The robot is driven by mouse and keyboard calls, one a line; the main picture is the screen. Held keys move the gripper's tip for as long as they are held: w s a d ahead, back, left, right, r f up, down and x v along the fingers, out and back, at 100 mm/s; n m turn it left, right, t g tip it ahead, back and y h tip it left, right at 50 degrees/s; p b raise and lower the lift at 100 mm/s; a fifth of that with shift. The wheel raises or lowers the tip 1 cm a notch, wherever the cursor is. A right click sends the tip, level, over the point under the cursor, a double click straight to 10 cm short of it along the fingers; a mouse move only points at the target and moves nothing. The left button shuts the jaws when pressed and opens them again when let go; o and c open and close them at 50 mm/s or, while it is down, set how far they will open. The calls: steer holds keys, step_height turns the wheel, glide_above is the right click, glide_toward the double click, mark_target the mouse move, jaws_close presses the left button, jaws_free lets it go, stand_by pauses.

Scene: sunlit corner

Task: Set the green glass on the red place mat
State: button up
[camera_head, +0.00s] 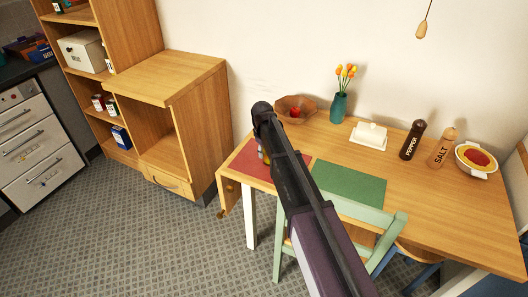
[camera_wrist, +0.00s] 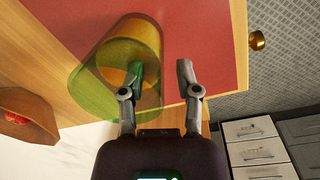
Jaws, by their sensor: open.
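The green glass (camera_wrist: 98,62) is see-through and shows large in the wrist view, at the left of my gripper (camera_wrist: 160,70). One end of it overlaps the red place mat (camera_wrist: 212,28) and the other overlaps bare wood; its exact footing is unclear. My gripper is open. Its left finger overlaps the glass and its tip looks green-tinted, while the right finger is clear of it. Red mat shows between the fingers. In the head view the red mat (camera_head: 240,159) lies at the table's left end, and my arm hides most of the glass and gripper.
On the table (camera_head: 437,205) are a green mat (camera_head: 350,184), a wooden bowl (camera_head: 294,112), a tulip vase (camera_head: 339,106), a butter dish (camera_head: 369,136), a pepper mill (camera_head: 412,140), a salt mill (camera_head: 441,148) and a food bowl (camera_head: 476,160). A green chair (camera_head: 376,214) stands in front.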

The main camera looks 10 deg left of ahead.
steer(key=shift+r, duration=0.1)
step_height(320, 180, up, 12)
steer(key=p, duration=1.2)
steer(key=shift+s+a, duration=0.25)
steer(key=shift+s, duration=0.05)
stand_by(0.7)
steer(key=s+d+m, duration=0.9)
steer(key=s+d, duration=1.4)
steer(key=d, duration=0.2)
steer(key=shift+s+d+g+y, duration=0.2)
steer(key=shift+d+g+y, duration=0.1)
steer(key=shift+d, duration=0.1)
